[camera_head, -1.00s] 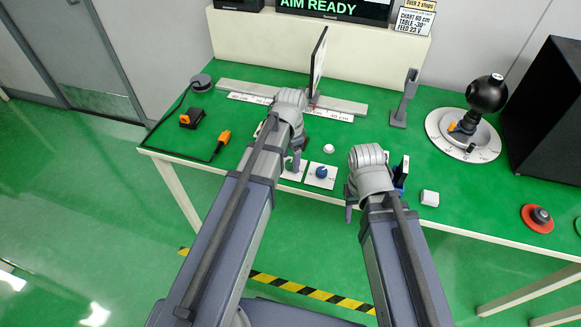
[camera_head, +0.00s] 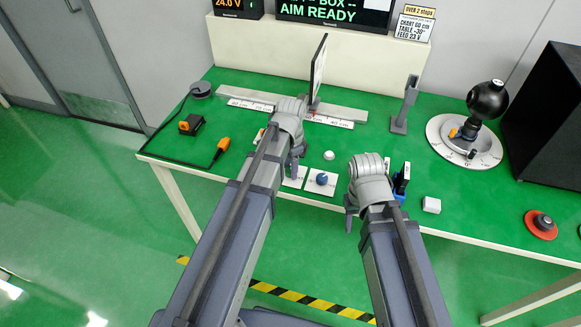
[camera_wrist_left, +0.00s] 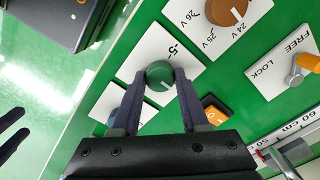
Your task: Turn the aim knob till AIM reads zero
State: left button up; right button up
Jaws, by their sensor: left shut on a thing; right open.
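In the left wrist view my left gripper (camera_wrist_left: 159,80) is shut on a green knob (camera_wrist_left: 158,76), one finger on each side. The knob has a pale pointer line and sits on a white plate (camera_wrist_left: 185,62) with a "-5" mark; other marks are hidden. In the head view my left gripper (camera_head: 296,172) is at the bench's front edge and its arm hides the knob. The display (camera_head: 333,12) reads "AIM READY"; its upper lines are cut off and I see no aim number. My right gripper (camera_head: 350,217) is open and empty at the front edge.
A blue knob (camera_head: 321,179) on a white plate lies between my grippers. A brown voltage knob (camera_wrist_left: 225,12) and a FREE/LOCK lever (camera_wrist_left: 300,72) are near the left gripper. A rail (camera_head: 345,113) with an upright panel stands behind. A dial with a black ball (camera_head: 488,99) is right.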

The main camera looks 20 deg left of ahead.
pick_arm(q)
grip_shut()
jog(key=shift+n, duration=0.3)
jog(key=n, duration=0.4)
jog(key=shift+n, duration=0.4)
jog(key=n, duration=0.5)
jog(key=shift+n, duration=0.4)
jog(key=o, duration=1)
grip_release()
jog(key=shift+o, duration=0.2)
